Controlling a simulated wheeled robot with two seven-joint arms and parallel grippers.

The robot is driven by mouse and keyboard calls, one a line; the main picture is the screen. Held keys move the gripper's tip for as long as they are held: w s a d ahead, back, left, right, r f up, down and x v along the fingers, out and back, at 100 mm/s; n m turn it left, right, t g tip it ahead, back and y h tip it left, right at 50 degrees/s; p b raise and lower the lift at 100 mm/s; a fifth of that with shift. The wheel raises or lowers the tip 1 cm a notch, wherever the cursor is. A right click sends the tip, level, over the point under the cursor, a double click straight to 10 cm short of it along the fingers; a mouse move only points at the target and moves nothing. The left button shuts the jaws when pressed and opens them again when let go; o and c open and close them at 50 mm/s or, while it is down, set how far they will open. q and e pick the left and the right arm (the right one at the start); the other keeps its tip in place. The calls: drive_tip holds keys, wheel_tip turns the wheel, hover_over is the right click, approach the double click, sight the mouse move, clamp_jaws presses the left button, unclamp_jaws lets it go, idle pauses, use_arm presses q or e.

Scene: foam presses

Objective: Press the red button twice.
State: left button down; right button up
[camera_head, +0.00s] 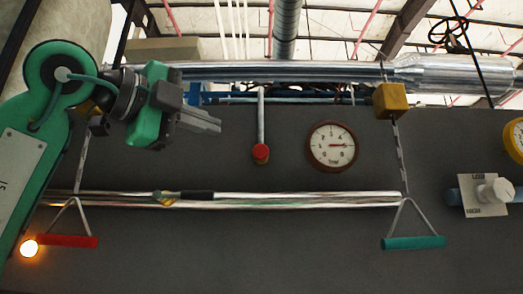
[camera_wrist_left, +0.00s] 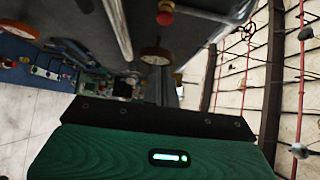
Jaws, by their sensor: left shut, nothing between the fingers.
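The red button (camera_head: 261,153) is a round red knob at the lower end of a grey vertical rod, in front of the dark panel, left of the round gauge. A red knob that looks like the same button shows at the top of the left wrist view (camera_wrist_left: 166,13). My left gripper (camera_head: 219,122) points right, its fingers shut and empty. In the head view it is left of the button and a little higher, with a clear gap between them. My right gripper is not in view.
A round gauge (camera_head: 332,146) is right of the button. A red pull handle (camera_head: 67,241) hangs lower left beside a glowing lamp (camera_head: 29,248), and a teal handle (camera_head: 413,243) hangs lower right. A shiny horizontal pipe (camera_head: 300,198) runs below the button. A white valve knob (camera_head: 495,191) is far right.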

use_arm(q)
drive_tip(key=p, duration=0.7)
approach(266, 151)
drive_tip(key=d, duration=0.4)
drive_tip(key=w+p, duration=0.3)
drive_tip(key=w, duration=0.1)
drive_tip(key=shift+w+d, duration=0.1)
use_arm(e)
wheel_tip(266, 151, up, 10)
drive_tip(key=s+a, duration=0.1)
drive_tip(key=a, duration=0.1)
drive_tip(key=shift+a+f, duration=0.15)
